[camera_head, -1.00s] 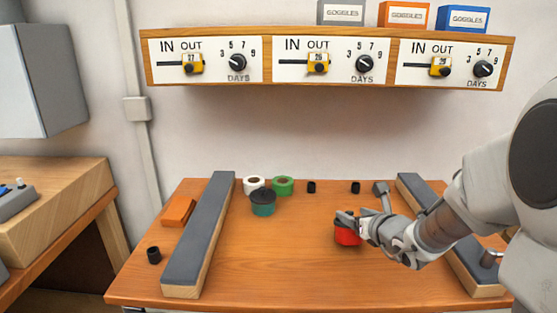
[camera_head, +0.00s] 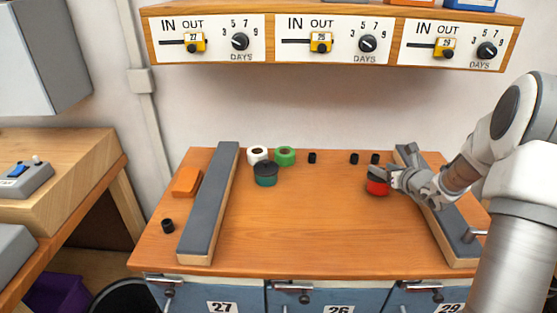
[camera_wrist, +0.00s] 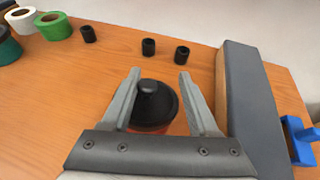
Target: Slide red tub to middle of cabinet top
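The red tub (camera_head: 377,187) has a dark lid with a round knob. It is upright at the right side of the wooden bench top (camera_head: 315,220), just left of the right grey-topped bar. My gripper (camera_head: 385,178) reaches it from the right. A little red body shows below the lid; the rest is hidden by the fingers and palm.
Grey-topped bars stand left (camera_head: 210,200) and right (camera_head: 440,213). A teal tub (camera_head: 265,179), white roll (camera_head: 257,150), green roll (camera_head: 285,150) and several small black cylinders (camera_head: 312,158) are toward the back. An orange block (camera_head: 187,181) lies left. The bench middle is clear.

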